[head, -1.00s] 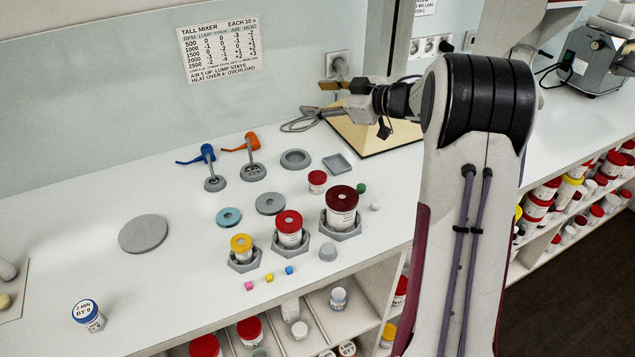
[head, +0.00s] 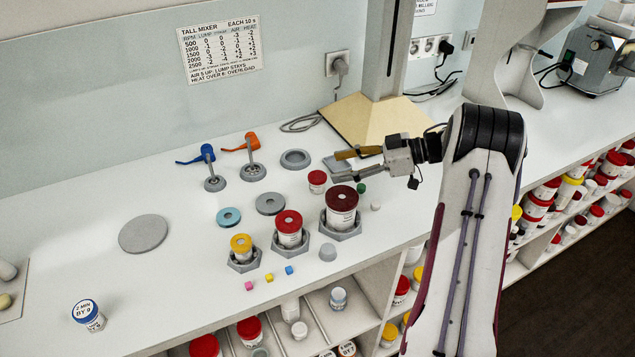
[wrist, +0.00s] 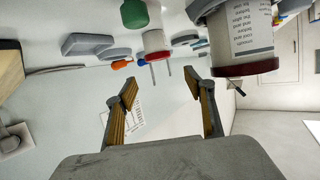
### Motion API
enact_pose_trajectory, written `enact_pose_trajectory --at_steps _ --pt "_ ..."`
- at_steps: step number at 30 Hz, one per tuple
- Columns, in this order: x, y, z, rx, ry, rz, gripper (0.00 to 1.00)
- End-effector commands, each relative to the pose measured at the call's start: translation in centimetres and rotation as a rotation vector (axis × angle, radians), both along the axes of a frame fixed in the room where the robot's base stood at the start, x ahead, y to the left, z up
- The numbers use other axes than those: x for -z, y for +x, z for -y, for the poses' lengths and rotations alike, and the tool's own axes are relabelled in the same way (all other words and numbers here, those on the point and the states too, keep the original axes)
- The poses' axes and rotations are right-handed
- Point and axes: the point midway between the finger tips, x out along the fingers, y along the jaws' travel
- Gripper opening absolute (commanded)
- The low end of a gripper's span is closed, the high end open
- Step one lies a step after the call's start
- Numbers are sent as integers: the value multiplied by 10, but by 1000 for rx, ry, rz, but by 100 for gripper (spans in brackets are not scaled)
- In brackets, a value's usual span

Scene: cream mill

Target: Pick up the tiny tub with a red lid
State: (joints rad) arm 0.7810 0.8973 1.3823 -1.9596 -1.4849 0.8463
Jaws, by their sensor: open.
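A tiny white tub with a red lid (head: 317,182) stands on the counter, just left of and behind a larger tub with a dark red lid (head: 342,207). My gripper (head: 336,167) is open and empty. It points left, with its tips close to the tiny tub and apparently above and just right of it. In the wrist view the tiny tub (wrist: 154,43) appears upside down, beyond the open fingertips (wrist: 160,87). The larger dark-lidded tub (wrist: 240,35) shows at upper right there. Nothing lies between the fingers.
Tubs with a red lid (head: 289,227) and a yellow lid (head: 241,247) sit in grey hexagonal holders. A green piece (head: 361,188) lies right of the tiny tub. Grey discs and small cubes lie around. A wooden board with a post (head: 375,122) stands behind.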

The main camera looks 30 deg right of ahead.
Motion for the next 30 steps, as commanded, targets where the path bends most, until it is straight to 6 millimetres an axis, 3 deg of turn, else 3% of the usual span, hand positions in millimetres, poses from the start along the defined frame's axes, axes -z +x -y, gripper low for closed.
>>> enact_pose_trajectory --at_steps 17,30 --pt "11 13 -20 1 0 0 54" --pt "13 15 -22 1 0 0 54"
